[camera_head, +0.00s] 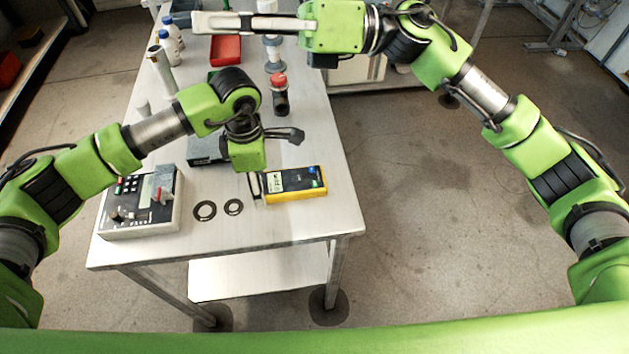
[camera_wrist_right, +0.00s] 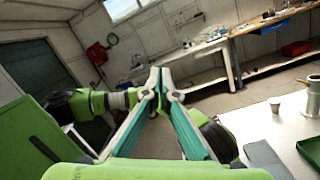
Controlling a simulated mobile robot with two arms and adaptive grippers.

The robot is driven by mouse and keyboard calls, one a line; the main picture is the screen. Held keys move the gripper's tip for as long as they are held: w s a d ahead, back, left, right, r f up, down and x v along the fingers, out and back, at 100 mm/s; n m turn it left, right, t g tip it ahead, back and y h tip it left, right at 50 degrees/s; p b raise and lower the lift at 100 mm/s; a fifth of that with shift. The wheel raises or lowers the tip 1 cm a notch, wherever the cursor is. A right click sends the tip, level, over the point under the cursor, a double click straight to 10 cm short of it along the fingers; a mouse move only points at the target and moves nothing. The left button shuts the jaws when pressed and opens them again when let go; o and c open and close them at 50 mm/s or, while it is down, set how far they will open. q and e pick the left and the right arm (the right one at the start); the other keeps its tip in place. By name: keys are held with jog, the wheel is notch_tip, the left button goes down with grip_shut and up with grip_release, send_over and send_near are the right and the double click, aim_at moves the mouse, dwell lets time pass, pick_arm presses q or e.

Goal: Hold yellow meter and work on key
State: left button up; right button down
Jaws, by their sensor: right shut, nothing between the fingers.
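The yellow meter (camera_head: 295,184) lies flat near the front right of the table, its dark face up. My left gripper (camera_head: 255,188) points down at the meter's left end; its fingers are mostly hidden by its own body, and I cannot tell whether they touch the meter. A control box (camera_head: 140,217) with a display, buttons and a knob sits at the front left. A small red part (camera_head: 160,194) on it may be the key. My right gripper (camera_head: 205,22) is shut and empty, pointing left above the table's far part; its closed fingers also show in the wrist view (camera_wrist_right: 158,82).
Two dark rings (camera_head: 205,210) lie between box and meter. A grey case (camera_head: 205,149) is behind my left gripper. A dark cylinder with a red top (camera_head: 280,97), a red tray (camera_head: 226,50) and white bottles (camera_head: 169,45) stand farther back. The table's front right corner is clear.

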jog(key=w+d+r+m+t+y, duration=0.2)
jog(key=w+d+r+m+t, duration=0.2)
jog(key=w+r+m+t, duration=0.55)
jog(key=w+d+f+m+t+h, duration=0.2)
jog(key=f+m+t+h, duration=0.25)
jog(key=m, duration=0.35)
jog(key=w+d+f+m+t+h, duration=0.3)
jog(key=f+m+t, duration=0.15)
jog(key=m, duration=0.25)
notch_tip(320, 180, down, 15)
jog(key=s+d+m+g+h, duration=0.2)
jog(key=s+m+g+h, duration=0.15)
jog(key=m+h, duration=0.2)
jog(key=s+d+f+m+g+h, duration=0.1)
jog(key=s+f+g, duration=0.5)
jog(key=s+f, duration=0.3)
jog(key=shift+d+f, duration=0.15)
jog(key=shift+f, duration=0.7)
